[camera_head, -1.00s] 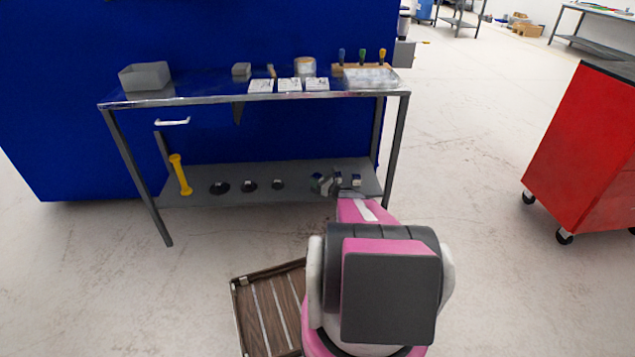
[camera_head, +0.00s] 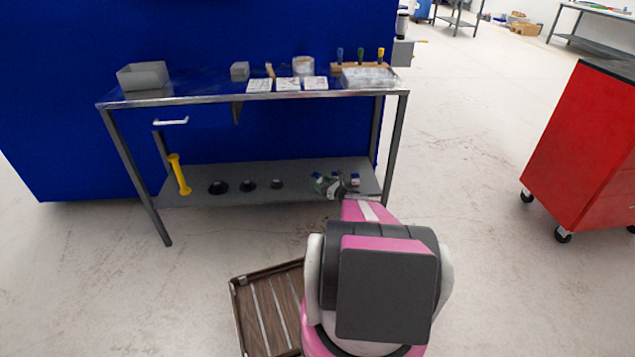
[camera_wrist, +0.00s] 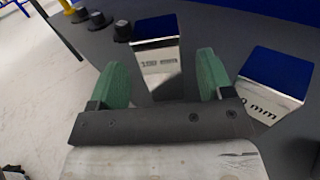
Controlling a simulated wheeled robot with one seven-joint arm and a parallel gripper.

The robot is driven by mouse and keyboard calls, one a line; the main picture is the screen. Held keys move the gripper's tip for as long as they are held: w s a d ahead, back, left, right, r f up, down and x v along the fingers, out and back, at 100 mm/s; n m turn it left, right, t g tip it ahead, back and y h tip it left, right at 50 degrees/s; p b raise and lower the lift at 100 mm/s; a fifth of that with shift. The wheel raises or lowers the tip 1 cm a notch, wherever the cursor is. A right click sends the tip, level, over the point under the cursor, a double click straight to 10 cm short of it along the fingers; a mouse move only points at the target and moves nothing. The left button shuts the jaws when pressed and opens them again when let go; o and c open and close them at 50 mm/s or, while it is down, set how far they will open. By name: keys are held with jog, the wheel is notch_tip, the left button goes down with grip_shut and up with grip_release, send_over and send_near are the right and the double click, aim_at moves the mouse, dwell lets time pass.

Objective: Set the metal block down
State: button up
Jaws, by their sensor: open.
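A metal block marked 100 mm, with a dark blue top (camera_wrist: 157,28), stands upright on the lower shelf, between the fingers in the wrist view. My gripper (camera_wrist: 164,72) is open, with one green finger on either side of this block and gaps visible beside it. A second blue-topped metal block (camera_wrist: 276,76) stands to the right, its number partly hidden. In the head view my gripper (camera_head: 328,184) is small at the right part of the lower shelf, partly hiding the blocks there. One blue-topped block (camera_head: 354,179) shows just right of it.
The grey lower shelf (camera_head: 300,192) also holds several dark round pieces (camera_head: 248,186) and a yellow dumbbell-shaped piece (camera_head: 179,175) to the left. The table top (camera_head: 205,92) above carries a grey bin (camera_head: 143,76) and screwdrivers. A red cabinet (camera_head: 590,150) stands at right.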

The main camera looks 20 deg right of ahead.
jog(key=v, duration=0.8)
jog(key=s+a+r+n+g, duration=0.35)
jog(key=a+n, duration=0.25)
jog(key=a, duration=0.2)
jog(key=s+a+r+n+g+y, duration=0.1)
jog(key=s+a+r+n+g, duration=0.15)
jog(key=a+n+g, duration=0.4)
jog(key=s+a+r+n+g, duration=0.2)
jog(key=a+r+n, duration=0.2)
jog(key=a, duration=0.5)
jog(key=s+a+r+n+g+h, duration=0.3)
jog(key=s+a+r+n+h, duration=0.3)
jog(key=s+r+n+h, duration=0.3)
jog(key=s+r+n, duration=0.1)
jog(key=s+n, duration=0.2)
jog(key=n, duration=0.1)
jog(key=shift+s+n+g+h, duration=0.25)
jog(key=shift+n+g+h, duration=0.1)
jog(key=shift+g+h, duration=0.05)
